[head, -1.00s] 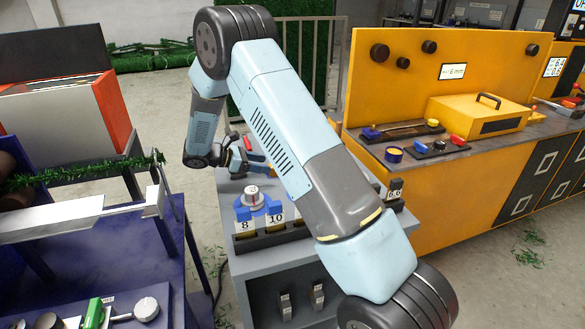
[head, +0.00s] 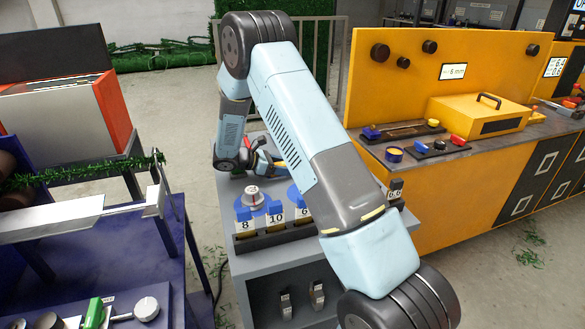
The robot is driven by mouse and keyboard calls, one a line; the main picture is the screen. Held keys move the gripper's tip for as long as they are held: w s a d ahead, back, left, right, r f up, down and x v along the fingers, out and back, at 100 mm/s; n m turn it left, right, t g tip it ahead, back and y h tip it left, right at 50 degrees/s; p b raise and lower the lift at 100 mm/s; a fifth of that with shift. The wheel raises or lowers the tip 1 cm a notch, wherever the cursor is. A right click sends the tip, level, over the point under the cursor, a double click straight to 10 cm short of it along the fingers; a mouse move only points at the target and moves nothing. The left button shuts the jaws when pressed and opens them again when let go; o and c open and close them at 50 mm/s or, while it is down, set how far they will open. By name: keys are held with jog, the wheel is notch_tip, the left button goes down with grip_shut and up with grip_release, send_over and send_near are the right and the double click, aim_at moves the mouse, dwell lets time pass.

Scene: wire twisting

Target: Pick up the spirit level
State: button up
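I cannot pick out the spirit level with certainty in the head view. My gripper (head: 264,160) is low over the back of the grey cart (head: 290,257), partly hidden behind my own arm. A small blue and yellow item (head: 280,170) shows close to its fingers, too small to name. I cannot tell whether the gripper touches it or whether the fingers are open.
A round dial (head: 253,195) sits on a blue disc on the cart, behind blocks marked 8, 10 and 6. A yellow workbench (head: 425,215) stands right. A dark blue table (head: 120,265) stands left, with a green item (head: 94,312).

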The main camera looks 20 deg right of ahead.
jog(key=shift+c, duration=0.5)
jog(key=c, duration=1)
jog(key=shift+c, duration=0.2)
